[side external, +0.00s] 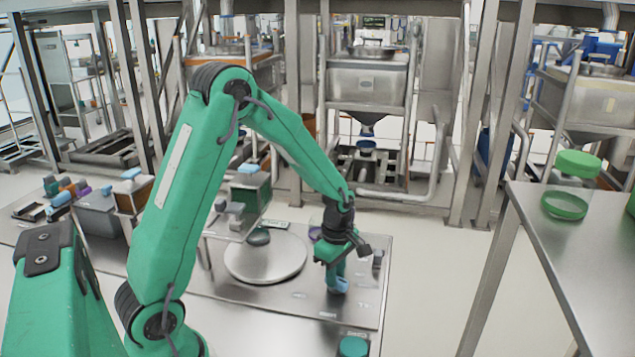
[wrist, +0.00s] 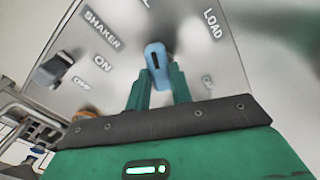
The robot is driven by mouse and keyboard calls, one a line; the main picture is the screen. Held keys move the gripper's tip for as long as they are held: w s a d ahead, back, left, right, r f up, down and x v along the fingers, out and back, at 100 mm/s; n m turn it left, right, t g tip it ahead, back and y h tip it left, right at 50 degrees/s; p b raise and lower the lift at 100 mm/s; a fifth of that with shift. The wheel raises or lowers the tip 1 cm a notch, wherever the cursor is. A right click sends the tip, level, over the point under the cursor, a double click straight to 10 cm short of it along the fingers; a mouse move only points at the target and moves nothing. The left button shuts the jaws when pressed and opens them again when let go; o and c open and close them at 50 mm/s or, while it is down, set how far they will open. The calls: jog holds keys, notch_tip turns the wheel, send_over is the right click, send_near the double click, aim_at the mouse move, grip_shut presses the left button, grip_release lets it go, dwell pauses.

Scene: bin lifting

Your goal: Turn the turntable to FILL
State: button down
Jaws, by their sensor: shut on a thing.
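The turntable (side external: 265,258) is a round, flat metal plate on the bench in the side view. A blue knob (wrist: 156,58) with a dark slot stands on a grey panel in the wrist view. The word LOAD is printed to its upper right, and other lettering by it is cut off or blurred. The blue knob (side external: 338,286) also shows at the bench's front right in the side view. My gripper (side external: 336,272) reaches down with its green fingers (wrist: 158,90) shut on the blue knob. The fingers hide the knob's lower part. I cannot read FILL.
A grey switch (wrist: 54,68) beside SHAKER and ON lettering sits left on the panel. A dark green object (side external: 259,236) is at the turntable's back edge. Bare floor lies between bench and table.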

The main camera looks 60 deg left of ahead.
dwell(0.4)
jog(key=c, duration=1.2)
grip_release()
jog(key=shift+c, duration=0.2)
jog(key=shift+r, duration=0.15)
jog(key=shift+r, duration=3.8)
jog(key=shift+r, duration=0.1)
